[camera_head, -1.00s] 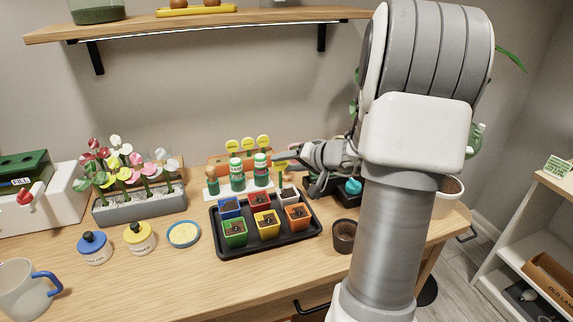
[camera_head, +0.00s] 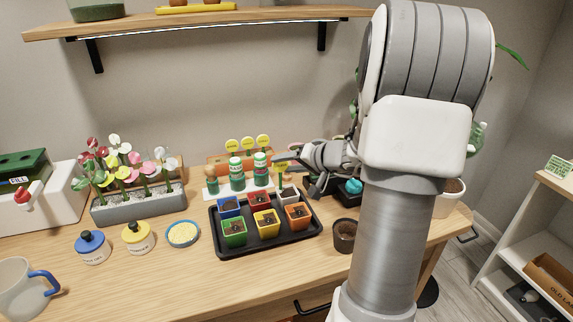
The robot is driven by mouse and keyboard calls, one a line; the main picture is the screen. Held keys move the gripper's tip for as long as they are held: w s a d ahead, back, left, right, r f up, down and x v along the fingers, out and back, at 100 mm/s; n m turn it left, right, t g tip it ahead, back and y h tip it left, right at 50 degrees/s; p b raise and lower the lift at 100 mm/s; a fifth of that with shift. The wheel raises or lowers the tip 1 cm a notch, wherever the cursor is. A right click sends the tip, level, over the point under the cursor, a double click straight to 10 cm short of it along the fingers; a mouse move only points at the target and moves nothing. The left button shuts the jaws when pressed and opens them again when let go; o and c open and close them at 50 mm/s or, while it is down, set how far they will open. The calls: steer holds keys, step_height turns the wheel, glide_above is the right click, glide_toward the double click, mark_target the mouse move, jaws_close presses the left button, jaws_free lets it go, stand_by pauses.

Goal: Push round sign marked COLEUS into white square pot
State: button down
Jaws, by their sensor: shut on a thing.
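The white square pot (camera_head: 289,194) stands in the back right corner of the black tray (camera_head: 268,246), with dark soil in it. My gripper (camera_head: 285,161) is above and just behind this pot, reaching in from the right. It is shut on a small yellow round sign (camera_head: 281,167), which shows partly below the upper finger, over the pot. The lettering on it is too small to read. I cannot tell whether the lower end of its stick touches the soil.
Blue, red, green, yellow and orange pots share the tray. Behind it, a wooden block holds three yellow round signs (camera_head: 248,143), with green-capped bottles (camera_head: 237,175) in front. A dark round pot (camera_head: 344,236) stands right of the tray.

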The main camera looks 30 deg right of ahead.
steer(key=shift+f+b, duration=1.55)
steer(key=shift+b, duration=0.7)
jaws_free()
stand_by(0.4)
step_height(320, 180, up, 7)
steer(key=p, duration=0.2)
steer(key=shift+p, duration=0.4)
stand_by(0.5)
